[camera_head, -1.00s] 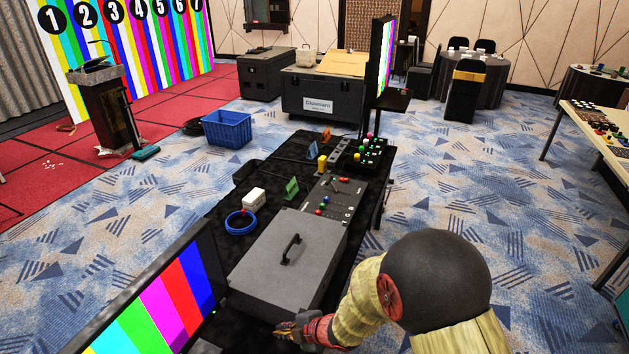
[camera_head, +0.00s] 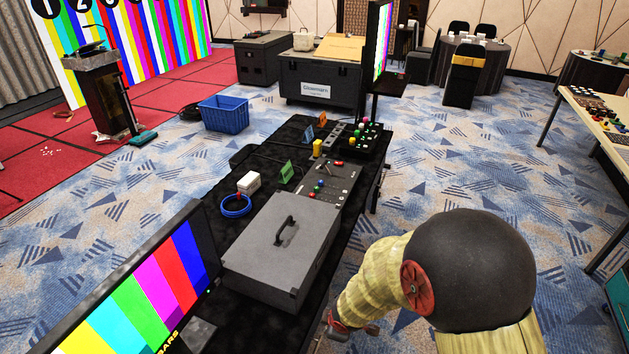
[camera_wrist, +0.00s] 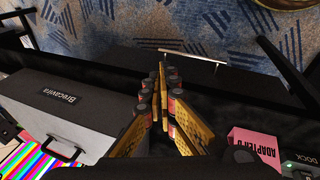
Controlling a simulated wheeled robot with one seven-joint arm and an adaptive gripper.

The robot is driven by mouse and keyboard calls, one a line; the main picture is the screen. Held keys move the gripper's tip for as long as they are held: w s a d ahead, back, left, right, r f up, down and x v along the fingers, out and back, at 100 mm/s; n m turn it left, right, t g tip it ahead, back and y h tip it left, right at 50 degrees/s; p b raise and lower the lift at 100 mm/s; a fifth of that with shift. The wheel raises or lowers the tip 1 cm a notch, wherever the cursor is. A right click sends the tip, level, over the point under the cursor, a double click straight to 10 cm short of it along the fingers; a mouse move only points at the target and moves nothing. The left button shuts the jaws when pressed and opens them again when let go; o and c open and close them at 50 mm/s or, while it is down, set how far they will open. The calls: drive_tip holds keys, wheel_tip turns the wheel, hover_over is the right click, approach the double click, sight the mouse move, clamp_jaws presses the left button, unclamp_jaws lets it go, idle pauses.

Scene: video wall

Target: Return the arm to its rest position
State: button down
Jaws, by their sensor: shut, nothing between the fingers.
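My gripper (camera_wrist: 162,75) is shut and empty, its yellow fingers together in the wrist view. In that view it is over the black cloth of the long table (camera_wrist: 205,95), between a grey case and a pink card. In the head view my arm reaches in from the lower right and bends down past the table's right edge. The fingertips are hard to make out there. The grey case (camera_head: 283,251) with a black handle stands on the table, left of my arm; it also shows in the wrist view (camera_wrist: 62,112).
A colour-bar monitor (camera_head: 150,290) stands at the table's near left end. A blue cable coil (camera_head: 236,206), a white box (camera_head: 248,182) and a control panel (camera_head: 325,183) lie beyond the case. The pink card (camera_wrist: 252,147) is near my fingers.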

drive_tip(key=s+d+r+m, duration=0.4)
drive_tip(key=s+r+m, duration=0.1)
drive_tip(key=r, duration=0.6)
drive_tip(key=s+d+r+m+t, duration=0.1)
drive_tip(key=s+d+r+m, duration=0.4)
drive_tip(key=r, duration=0.7)
drive_tip(key=s+d+r+m+h, duration=0.1)
drive_tip(key=s+d+r+m, duration=0.3)
drive_tip(key=s+r, duration=0.4)
wheel_tip(320, 180, up, 4)
drive_tip(key=shift+d+f+m+t, duration=0.1)
drive_tip(key=shift+d+m+t, duration=0.3)
drive_tip(key=shift+m, duration=0.1)
